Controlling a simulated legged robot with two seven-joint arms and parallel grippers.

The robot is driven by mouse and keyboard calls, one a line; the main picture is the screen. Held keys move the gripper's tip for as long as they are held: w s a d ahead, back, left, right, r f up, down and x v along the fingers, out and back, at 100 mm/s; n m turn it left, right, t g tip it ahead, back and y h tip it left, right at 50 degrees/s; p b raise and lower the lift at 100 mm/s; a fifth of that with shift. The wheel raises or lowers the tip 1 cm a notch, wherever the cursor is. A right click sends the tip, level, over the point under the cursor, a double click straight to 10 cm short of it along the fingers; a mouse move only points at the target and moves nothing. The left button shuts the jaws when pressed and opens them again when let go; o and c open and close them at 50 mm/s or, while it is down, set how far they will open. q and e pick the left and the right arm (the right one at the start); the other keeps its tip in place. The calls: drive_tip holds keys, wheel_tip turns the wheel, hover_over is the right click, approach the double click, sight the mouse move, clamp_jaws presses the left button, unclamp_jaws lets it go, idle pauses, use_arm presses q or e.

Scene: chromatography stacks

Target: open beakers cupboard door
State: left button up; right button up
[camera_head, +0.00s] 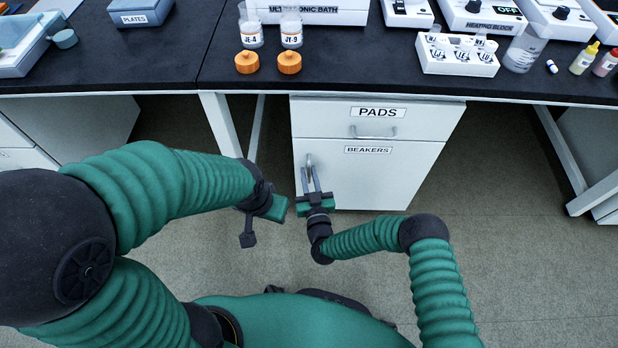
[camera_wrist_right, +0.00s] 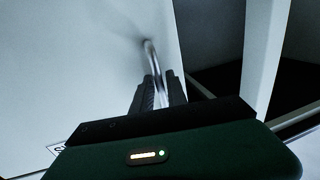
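The beakers cupboard door (camera_head: 365,180) is white, labelled BEAKERS, and stands closed under the bench. Its upright metal handle (camera_head: 309,163) is near the door's left edge; it also shows in the right wrist view (camera_wrist_right: 150,52). My right gripper (camera_head: 310,176) is at the handle, with one finger on each side of the bar. In the right wrist view the fingers (camera_wrist_right: 159,92) are close together and the bar fills the gap between them. My left gripper (camera_head: 262,222) is left of the cupboard, apart from it; its fingers are not clear.
A drawer labelled PADS (camera_head: 378,119) is shut above the door. The black bench top (camera_head: 330,78) overhangs and carries jars, orange caps and instruments. White bench legs (camera_head: 222,125) stand left and right of the cupboard. The floor (camera_head: 490,200) to the right is clear.

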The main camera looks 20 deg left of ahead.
drive_tip(key=shift+w+a, duration=0.1)
clamp_jaws()
idle(1.4)
